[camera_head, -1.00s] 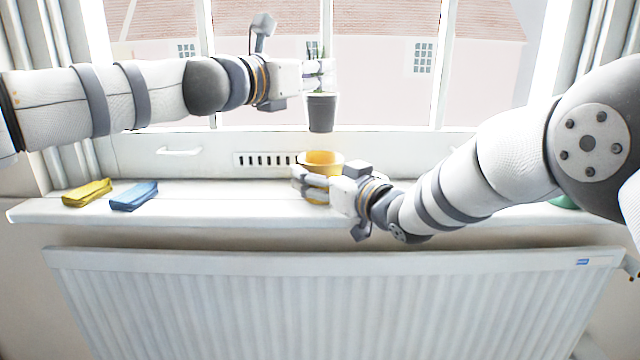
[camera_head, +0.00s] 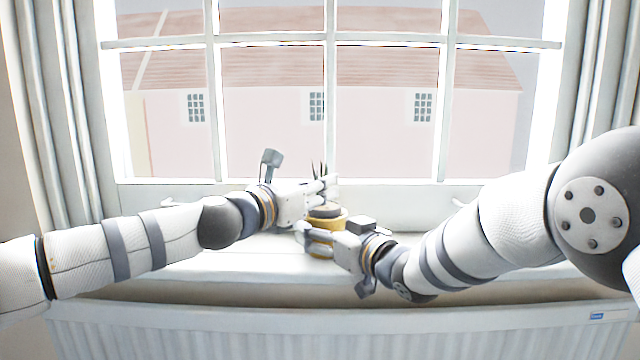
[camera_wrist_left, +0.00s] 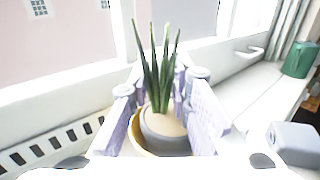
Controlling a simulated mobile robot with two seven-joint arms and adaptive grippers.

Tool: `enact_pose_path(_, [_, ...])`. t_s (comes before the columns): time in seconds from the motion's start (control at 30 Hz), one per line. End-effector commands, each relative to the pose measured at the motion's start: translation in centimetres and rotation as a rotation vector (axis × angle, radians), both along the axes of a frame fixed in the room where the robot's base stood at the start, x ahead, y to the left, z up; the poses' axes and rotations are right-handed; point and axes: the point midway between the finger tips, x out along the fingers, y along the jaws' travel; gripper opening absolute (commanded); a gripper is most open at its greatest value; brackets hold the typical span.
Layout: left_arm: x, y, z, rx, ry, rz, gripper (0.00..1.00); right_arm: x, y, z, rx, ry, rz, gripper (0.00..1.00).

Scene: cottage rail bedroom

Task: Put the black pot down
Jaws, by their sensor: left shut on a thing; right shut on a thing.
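The black pot, dark grey in the light, holds a spiky green plant (camera_wrist_left: 160,75). The pot (camera_wrist_left: 168,144) is between the fingers of my left gripper (camera_wrist_left: 160,118), which is shut on it. The yellow pot (camera_head: 347,236) is on the window sill, and the black pot sits at least partly inside its rim (camera_wrist_left: 142,143). I cannot tell whether the black pot touches the bottom. My right gripper (camera_head: 308,238) is shut on the yellow pot from the front. In the head view my left gripper (camera_head: 328,192) hides most of the black pot.
The white window sill (camera_head: 190,262) is clear to the left of the pots. A slotted vent (camera_wrist_left: 50,146) lies beside them in the left wrist view. A green container (camera_wrist_left: 299,60) stands farther along the sill. The window panes rise close behind, and a radiator (camera_head: 250,330) is below.

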Motion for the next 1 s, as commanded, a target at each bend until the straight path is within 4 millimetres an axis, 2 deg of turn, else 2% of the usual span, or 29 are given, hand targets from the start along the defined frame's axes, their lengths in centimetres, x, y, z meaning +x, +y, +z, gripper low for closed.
enact_pose_path(0.2, [0.0,0.0,-0.3,-0.001,-0.002,0.000,0.00,0.0,0.0,-0.1,0.000,0.001,0.000,0.34])
enact_pose_path(0.23, [0.0,0.0,-0.4,-0.001,-0.001,0.000,0.25,0.0,0.0,-0.1,0.000,0.001,0.000,0.34])
enact_pose_path(0.3, [0.0,0.0,-0.4,-0.001,-0.001,0.000,0.38,0.0,0.0,-0.1,-0.001,0.001,0.000,0.34])
enact_pose_path(0.57, [0.0,0.0,-0.3,0.000,0.000,0.000,0.38,0.0,0.0,-0.1,0.000,0.001,0.000,0.34])
enact_pose_path(0.7, [0.0,0.0,1.2,0.001,-0.005,0.001,0.38,0.0,0.0,-0.1,0.000,0.001,0.000,0.34])
enact_pose_path(1.0, [-6.4,5.1,0.8,-0.001,0.000,0.002,0.38,0.0,0.0,-0.1,0.000,0.001,0.000,0.34])
